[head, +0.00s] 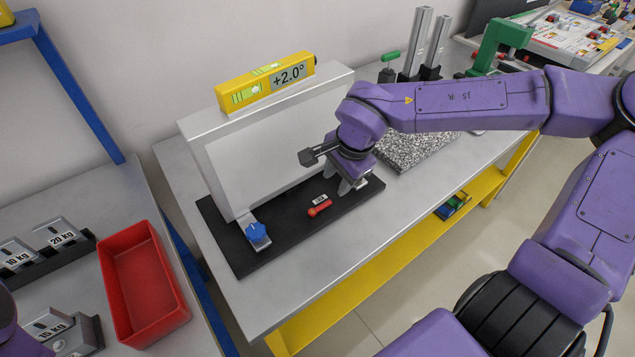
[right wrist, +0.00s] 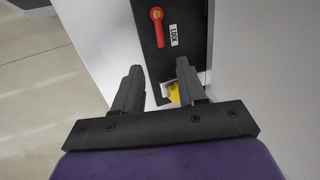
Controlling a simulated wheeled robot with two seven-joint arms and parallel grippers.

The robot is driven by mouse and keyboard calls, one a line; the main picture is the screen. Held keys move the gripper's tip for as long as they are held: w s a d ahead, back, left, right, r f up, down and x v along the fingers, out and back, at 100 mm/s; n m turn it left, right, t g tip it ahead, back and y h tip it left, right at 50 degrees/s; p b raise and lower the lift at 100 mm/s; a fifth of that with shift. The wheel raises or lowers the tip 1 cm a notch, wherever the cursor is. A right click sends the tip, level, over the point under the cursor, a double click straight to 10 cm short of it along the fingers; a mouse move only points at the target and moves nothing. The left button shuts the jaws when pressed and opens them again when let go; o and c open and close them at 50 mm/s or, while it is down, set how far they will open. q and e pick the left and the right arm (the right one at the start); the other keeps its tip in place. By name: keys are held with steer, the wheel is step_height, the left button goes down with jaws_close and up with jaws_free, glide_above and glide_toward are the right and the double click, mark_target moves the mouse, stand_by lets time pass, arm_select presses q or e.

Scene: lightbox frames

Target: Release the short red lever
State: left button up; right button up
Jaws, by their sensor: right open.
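The short red lever (head: 320,207) lies on the black base plate (head: 282,231) in front of the light grey upright panel (head: 275,140). A small white label sits beside it. In the right wrist view the lever (right wrist: 158,28) is beyond the fingertips, and the label (right wrist: 174,35) seems to read LOCK. My right gripper (head: 352,186) is open, pointing down over the plate's right part, to the right of the lever and apart from it. In the right wrist view its fingers (right wrist: 158,72) are spread, with a partly hidden yellow piece (right wrist: 173,92) showing between them. My left gripper is out of view.
A blue knob (head: 257,234) is on a bracket at the plate's left end. A yellow level (head: 267,80) reading +2.0° rests on the panel top. A red bin (head: 145,283) stands on the left bench. A speckled slab (head: 415,150) lies behind my right arm.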

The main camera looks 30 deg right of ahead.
mark_target(327, 203)
steer(key=b+x, duration=0.3)
steer(key=x, duration=0.7)
steer(key=shift+f, duration=0.15)
jaws_close()
